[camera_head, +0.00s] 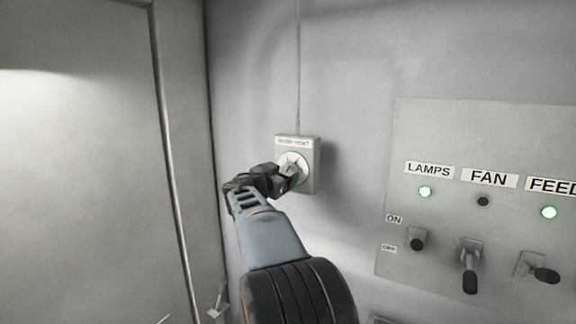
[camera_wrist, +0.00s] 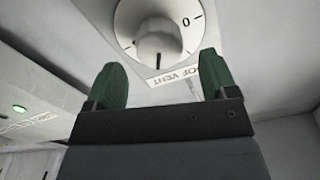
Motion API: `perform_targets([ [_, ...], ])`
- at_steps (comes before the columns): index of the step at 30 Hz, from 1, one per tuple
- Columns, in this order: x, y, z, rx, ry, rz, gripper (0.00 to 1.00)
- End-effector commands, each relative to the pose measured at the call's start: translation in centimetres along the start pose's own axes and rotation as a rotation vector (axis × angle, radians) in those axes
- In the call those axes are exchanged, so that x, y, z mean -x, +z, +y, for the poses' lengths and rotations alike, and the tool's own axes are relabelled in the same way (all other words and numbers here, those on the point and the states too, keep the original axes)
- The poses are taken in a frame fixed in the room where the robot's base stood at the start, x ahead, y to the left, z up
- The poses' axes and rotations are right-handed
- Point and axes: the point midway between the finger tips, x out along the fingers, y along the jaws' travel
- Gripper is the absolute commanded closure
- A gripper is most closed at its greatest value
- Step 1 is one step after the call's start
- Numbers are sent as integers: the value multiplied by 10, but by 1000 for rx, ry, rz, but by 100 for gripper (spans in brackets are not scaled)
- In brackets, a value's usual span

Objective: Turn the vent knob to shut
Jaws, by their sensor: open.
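The vent knob (camera_wrist: 165,32) is a pale round knob on a white dial, with a "0" and tick marks to its right in the wrist view. A short dark mark shows on the knob's lower side. My gripper (camera_wrist: 162,62) is open, with one green finger at each lower side of the knob and a gap to both. I cannot tell how deep the fingertips reach. In the head view the white dial (camera_head: 291,158) sits on a grey wall box (camera_head: 309,172), and my gripper (camera_head: 290,176) is in front of it, hiding most of the knob.
To the right is a switch panel (camera_head: 440,130) with LAMPS, FAN and FEED labels; the LAMPS and FEED lights glow green, the FAN light is dark. A door edge (camera_head: 172,130) stands left.

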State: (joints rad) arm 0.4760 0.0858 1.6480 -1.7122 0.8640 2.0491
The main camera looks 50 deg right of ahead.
Motion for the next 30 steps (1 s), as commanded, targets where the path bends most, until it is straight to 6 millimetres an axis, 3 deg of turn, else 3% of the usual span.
perform_targets([
  [3,-19,-2,0,3,3,-1,21],
  [9,-37,-1,0,2,1,0,21],
  [22,-42,0,0,1,0,0,21],
  [30,-42,0,0,1,0,0,46],
])
